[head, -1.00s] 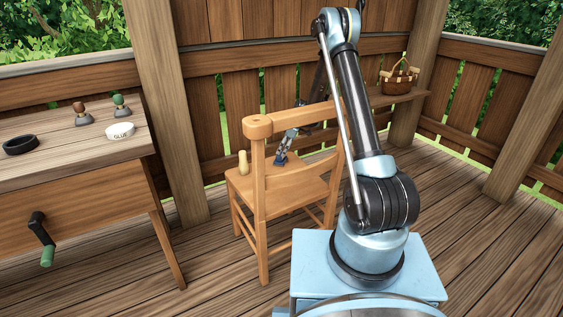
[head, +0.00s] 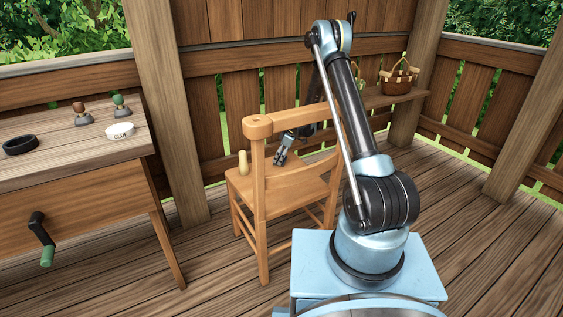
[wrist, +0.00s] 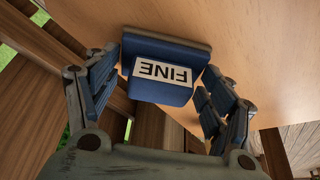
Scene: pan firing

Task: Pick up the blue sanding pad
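The blue sanding pad (wrist: 160,92) has a white label reading FINE, upside down in the wrist view. It lies on the wooden seat of the chair (head: 238,187), near the seat's edge. My gripper (wrist: 162,62) is open, with one blue-padded finger on each side of the pad. Gaps show between the pad and both fingers, and it is not gripped. In the head view my gripper (head: 280,158) is low over the seat behind the chair's backrest. I cannot make out the pad clearly there.
A pale bottle-shaped object (head: 243,162) stands at the seat's left. The chair's top rail (head: 290,119) is close to my arm. A workbench (head: 70,165) at left holds a black ring, a white GLUE container and two knobbed tools. A basket (head: 399,77) sits on the back shelf.

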